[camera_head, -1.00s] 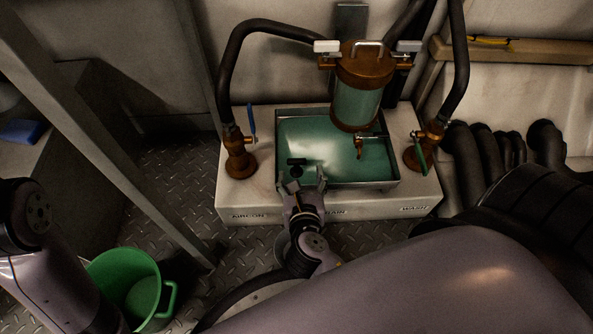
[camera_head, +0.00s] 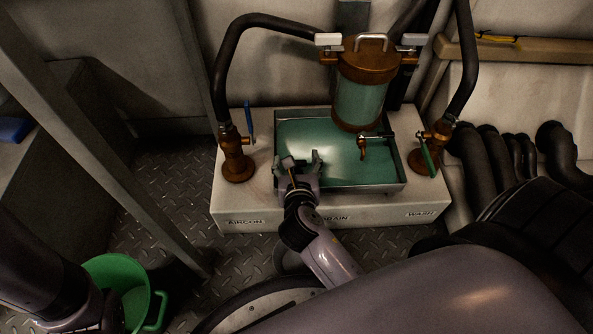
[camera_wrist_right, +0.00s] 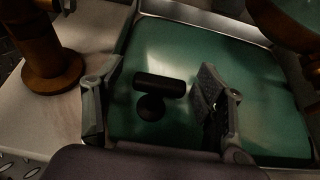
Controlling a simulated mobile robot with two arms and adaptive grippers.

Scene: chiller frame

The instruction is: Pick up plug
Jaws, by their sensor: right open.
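The plug is a small black piece (camera_wrist_right: 158,84) with a bar-shaped top, in the green-bottomed basin (camera_wrist_right: 258,95). A dark round spot (camera_wrist_right: 151,107) shows just below the bar; I cannot tell if it is part of the plug or the drain hole. In the right wrist view my right gripper (camera_wrist_right: 150,100) is open, with one finger on each side of the plug and touching neither side. In the head view the right gripper (camera_head: 300,163) is over the basin's front left and hides the plug. My left gripper is not in view.
A copper and glass cylinder (camera_head: 360,90) with a small tap (camera_head: 363,150) stands over the basin's back. Copper valves flank the basin, a blue-handled one (camera_head: 236,155) at left and a green-handled one (camera_head: 430,150) at right. A green bucket (camera_head: 125,285) stands on the floor.

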